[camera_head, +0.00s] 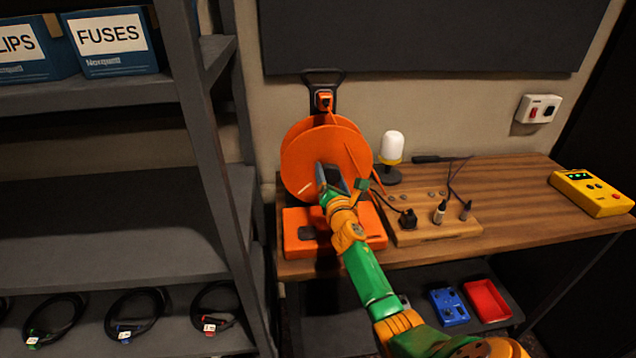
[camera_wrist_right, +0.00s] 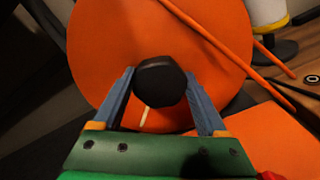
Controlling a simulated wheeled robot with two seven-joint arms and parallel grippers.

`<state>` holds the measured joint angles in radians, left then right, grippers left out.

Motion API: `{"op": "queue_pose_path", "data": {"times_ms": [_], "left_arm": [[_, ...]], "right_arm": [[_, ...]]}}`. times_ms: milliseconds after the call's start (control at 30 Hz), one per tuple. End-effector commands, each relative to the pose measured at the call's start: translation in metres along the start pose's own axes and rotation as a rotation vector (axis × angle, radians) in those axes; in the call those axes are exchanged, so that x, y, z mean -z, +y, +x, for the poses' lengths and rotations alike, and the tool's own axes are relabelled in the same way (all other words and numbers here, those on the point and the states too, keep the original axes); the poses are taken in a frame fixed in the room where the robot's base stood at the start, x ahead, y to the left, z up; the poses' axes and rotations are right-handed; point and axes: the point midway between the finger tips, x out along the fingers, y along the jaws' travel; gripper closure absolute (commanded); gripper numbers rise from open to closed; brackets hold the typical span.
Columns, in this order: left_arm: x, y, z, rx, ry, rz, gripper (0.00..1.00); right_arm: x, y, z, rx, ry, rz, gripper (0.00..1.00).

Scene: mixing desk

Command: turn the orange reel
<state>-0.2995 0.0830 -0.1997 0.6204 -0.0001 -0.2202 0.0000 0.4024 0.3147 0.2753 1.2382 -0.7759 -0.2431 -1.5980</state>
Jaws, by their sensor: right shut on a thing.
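The orange reel (camera_head: 304,152) stands upright on its orange base (camera_head: 296,242) at the left end of the wooden desk. Its round face fills much of the right wrist view (camera_wrist_right: 215,50). A black knob (camera_wrist_right: 160,82) sticks out of the face, with a short pale mark below it. My right gripper (camera_head: 332,176) reaches to the front of the reel, and its two fingers are on either side of the knob, shut on it. My left gripper is not in view.
A wooden block (camera_head: 440,228) with dark plugs and cables stands right of the reel. A white-topped lamp (camera_head: 393,148) is behind it. A yellow box (camera_head: 591,193) lies at the desk's right end. A dark shelf (camera_head: 196,110) stands close on the left.

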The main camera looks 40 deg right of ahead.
Motion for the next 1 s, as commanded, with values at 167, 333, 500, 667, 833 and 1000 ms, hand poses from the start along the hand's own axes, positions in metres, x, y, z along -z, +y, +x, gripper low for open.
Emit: {"op": "queue_pose_path", "data": {"times_ms": [167, 333, 500, 667, 833, 1000], "left_arm": [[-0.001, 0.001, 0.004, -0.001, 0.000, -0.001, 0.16], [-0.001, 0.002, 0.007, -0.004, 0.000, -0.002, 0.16], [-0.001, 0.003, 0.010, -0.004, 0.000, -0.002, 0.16], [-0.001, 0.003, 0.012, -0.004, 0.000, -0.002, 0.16], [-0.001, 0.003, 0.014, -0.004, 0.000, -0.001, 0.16], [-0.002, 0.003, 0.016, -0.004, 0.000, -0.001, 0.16]], "right_arm": [[0.000, -0.001, 0.001, -0.005, 0.002, 0.168, 1.00], [0.001, -0.001, 0.001, -0.005, 0.002, 0.330, 1.00], [0.001, -0.002, 0.001, -0.005, 0.002, 0.491, 1.00], [0.000, -0.001, 0.001, -0.006, 0.002, 0.642, 1.00], [0.000, -0.001, 0.001, -0.007, 0.002, 0.804, 1.00], [0.000, -0.001, 0.001, -0.006, 0.002, 0.968, 1.00]]}}
